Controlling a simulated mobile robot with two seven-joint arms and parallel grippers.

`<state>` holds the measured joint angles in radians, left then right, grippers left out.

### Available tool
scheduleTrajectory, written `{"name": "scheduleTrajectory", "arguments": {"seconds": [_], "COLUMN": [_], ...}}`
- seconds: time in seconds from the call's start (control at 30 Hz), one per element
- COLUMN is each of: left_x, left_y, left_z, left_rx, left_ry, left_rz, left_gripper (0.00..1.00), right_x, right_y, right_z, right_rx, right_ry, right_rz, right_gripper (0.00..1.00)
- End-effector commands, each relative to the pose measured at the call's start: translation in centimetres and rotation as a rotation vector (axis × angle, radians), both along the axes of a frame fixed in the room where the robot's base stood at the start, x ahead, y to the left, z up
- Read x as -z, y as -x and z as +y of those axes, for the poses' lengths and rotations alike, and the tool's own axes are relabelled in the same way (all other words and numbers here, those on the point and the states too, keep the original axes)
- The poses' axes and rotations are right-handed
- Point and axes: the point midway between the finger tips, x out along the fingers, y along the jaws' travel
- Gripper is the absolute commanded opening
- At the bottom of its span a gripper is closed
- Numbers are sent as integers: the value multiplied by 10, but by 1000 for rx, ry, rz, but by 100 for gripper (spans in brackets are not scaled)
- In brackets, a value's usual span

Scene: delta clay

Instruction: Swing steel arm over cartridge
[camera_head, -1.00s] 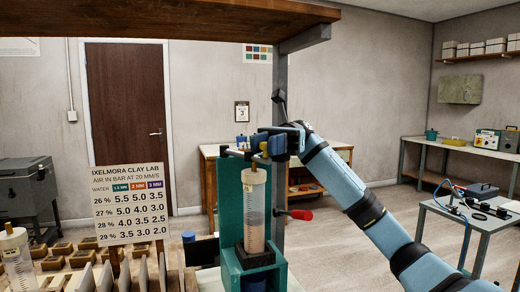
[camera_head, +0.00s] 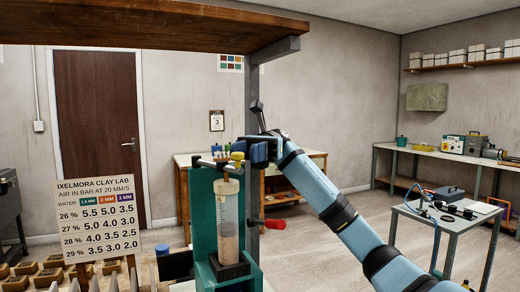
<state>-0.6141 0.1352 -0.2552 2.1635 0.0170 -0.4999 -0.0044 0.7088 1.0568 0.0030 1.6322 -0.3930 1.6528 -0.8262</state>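The cartridge (camera_head: 228,222), a clear tube with pale clay inside and a light cap, stands upright in the teal stand (camera_head: 203,215). A yellow fitting (camera_head: 237,157) sits just above its cap. My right gripper (camera_head: 236,155) is at the top of the stand, by the blue parts over the cartridge; its fingers are too small and covered to tell open from shut. The steel arm cannot be told apart clearly from the gripper there. A red-ended handle (camera_head: 275,224) sticks out to the right of the stand. My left gripper is not in view.
A sign with a pressure table (camera_head: 97,218) stands left of the stand, above several small wooden moulds (camera_head: 50,275). A wooden shelf (camera_head: 170,22) hangs overhead on a grey post (camera_head: 252,100). A small metal table (camera_head: 450,220) stands at the right. Open floor lies between.

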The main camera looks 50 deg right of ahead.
Motion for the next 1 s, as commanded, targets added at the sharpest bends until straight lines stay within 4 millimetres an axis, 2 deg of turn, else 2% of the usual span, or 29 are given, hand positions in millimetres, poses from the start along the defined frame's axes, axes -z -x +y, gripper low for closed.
{"name": "scheduleTrajectory", "arguments": {"seconds": [0.03, 0.2, 0.4, 0.6, 0.87, 1.0], "left_x": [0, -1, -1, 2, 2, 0], "left_y": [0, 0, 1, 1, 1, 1], "left_z": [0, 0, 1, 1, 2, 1], "left_rx": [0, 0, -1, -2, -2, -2], "left_ry": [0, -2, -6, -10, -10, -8], "left_rz": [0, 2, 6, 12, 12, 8], "left_gripper": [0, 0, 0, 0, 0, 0], "right_x": [-1, -1, -1, 0, 0, 0], "right_y": [-3, -10, -16, -18, -18, -19], "right_z": [-13, -52, -87, -101, -103, -103], "right_rx": [4, 2, 1, 0, -1, -1], "right_ry": [-3, -2, -1, 0, 1, 0], "right_rz": [1, 0, -1, 0, 0, 1], "right_gripper": [37, 37, 37, 37, 37, 7]}}
